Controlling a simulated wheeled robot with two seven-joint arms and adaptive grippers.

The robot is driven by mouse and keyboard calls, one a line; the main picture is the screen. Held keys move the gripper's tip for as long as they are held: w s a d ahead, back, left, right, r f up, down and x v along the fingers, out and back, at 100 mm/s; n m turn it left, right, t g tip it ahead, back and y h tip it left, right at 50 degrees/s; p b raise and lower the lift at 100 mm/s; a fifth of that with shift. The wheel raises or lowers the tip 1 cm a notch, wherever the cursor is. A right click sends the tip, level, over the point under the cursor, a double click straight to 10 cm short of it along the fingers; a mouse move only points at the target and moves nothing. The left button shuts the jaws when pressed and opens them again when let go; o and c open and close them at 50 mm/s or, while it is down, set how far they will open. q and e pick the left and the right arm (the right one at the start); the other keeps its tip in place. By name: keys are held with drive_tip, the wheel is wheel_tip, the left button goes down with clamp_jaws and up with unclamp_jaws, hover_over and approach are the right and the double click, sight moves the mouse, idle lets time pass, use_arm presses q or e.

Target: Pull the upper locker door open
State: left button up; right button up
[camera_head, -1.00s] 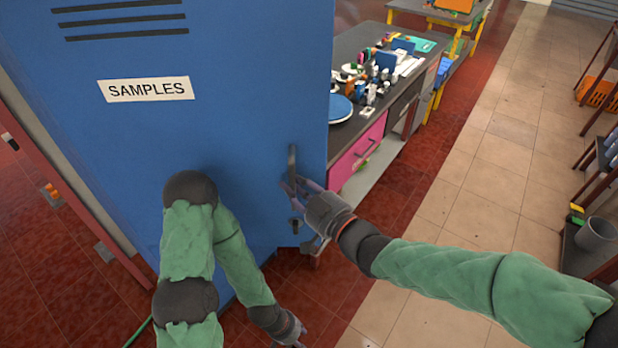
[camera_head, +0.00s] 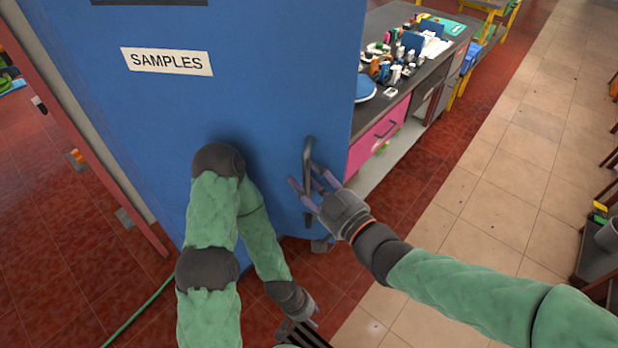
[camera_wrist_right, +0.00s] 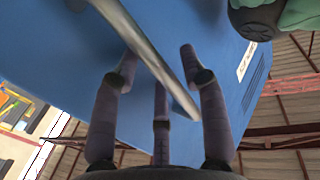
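The blue locker door (camera_head: 270,75) fills the upper left of the head view and carries a white SAMPLES label (camera_head: 166,61). Its dark bar handle (camera_head: 308,155) is near the door's right edge. My right gripper (camera_head: 306,188) is at the handle, fingers spread. In the right wrist view, the grey handle (camera_wrist_right: 150,45) runs slantwise between the open fingers (camera_wrist_right: 160,68); I cannot tell whether any finger touches it. My left gripper (camera_head: 309,324) is low, below the door, apart from the handle; its finger opening is unclear. I cannot tell whether the door is ajar.
A dark workbench (camera_head: 430,75) with small parts and a pink drawer (camera_head: 378,134) stands right of the locker. Tiled floor (camera_head: 500,190) is clear farther right. A green hose (camera_head: 140,312) lies on the red floor at lower left. A grey bin (camera_head: 608,236) is at the right edge.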

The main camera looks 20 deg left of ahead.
idle(0.3)
drive_tip(key=v, duration=1.2)
